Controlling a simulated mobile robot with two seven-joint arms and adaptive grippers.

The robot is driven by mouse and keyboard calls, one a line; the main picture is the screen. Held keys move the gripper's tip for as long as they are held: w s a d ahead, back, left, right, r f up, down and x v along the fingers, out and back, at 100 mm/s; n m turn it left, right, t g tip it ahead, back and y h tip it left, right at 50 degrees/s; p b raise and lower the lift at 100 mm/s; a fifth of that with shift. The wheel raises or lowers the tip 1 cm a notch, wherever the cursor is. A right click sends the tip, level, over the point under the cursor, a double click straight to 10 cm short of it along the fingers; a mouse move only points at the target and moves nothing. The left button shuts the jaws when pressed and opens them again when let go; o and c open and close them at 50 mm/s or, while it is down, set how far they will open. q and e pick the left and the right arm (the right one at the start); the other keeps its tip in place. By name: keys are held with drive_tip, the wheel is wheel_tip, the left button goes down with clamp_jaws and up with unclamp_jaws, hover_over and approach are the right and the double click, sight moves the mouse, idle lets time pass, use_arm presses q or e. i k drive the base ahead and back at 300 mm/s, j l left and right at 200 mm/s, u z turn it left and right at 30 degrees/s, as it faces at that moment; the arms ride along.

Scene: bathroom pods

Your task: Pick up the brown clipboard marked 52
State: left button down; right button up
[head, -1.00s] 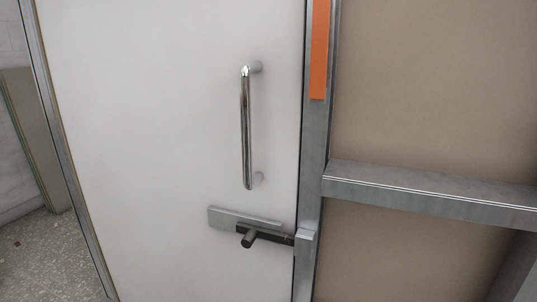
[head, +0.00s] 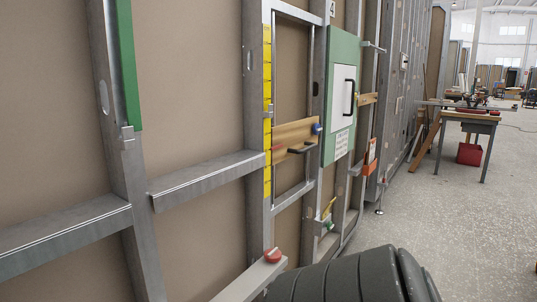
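I cannot make out a brown clipboard marked 52 in the head view. The number 52 is not readable anywhere. A green panel (head: 336,144) with a white sheet and a black handle hangs upright on the wall frame, right of the middle. A small white label with tiny print sits low on it. Neither of my grippers is in view.
The metal-framed wall (head: 185,100) with brown boards fills the left. A yellow measuring strip (head: 267,110) and a wooden rail (head: 296,137) are on it. A workbench (head: 470,116) stands at the back right, with a red bin (head: 469,154) beneath. The floor (head: 440,225) at right is clear.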

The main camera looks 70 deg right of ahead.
sight(371, 147)
drive_tip(key=z, duration=3.05)
drive_tip(key=i+l+u, duration=0.25)
drive_tip(key=i+l, duration=0.2)
drive_tip(key=i+l+u, duration=0.25)
drive_tip(key=i+l, duration=0.3)
drive_tip(key=i+l+u, duration=0.15)
drive_tip(key=i+l, duration=0.15)
drive_tip(key=i+l+u, duration=0.3)
drive_tip(key=i+l, duration=0.2)
drive_tip(key=l, duration=0.25)
drive_tip(key=i+l+u, duration=0.15)
drive_tip(key=l, duration=0.25)
drive_tip(key=i+l+u, duration=0.1)
drive_tip(key=i+l, duration=0.25)
drive_tip(key=i+l+u, duration=0.15)
drive_tip(key=l, duration=0.4)
drive_tip(key=i+l+u, duration=0.15)
drive_tip(key=l, duration=0.3)
drive_tip(key=i+l+u, duration=0.15)
drive_tip(key=l, duration=0.35)
drive_tip(key=i+l+u, duration=0.15)
drive_tip(key=l, duration=0.45)
drive_tip(key=l+u, duration=0.15)
drive_tip(key=l, duration=0.4)
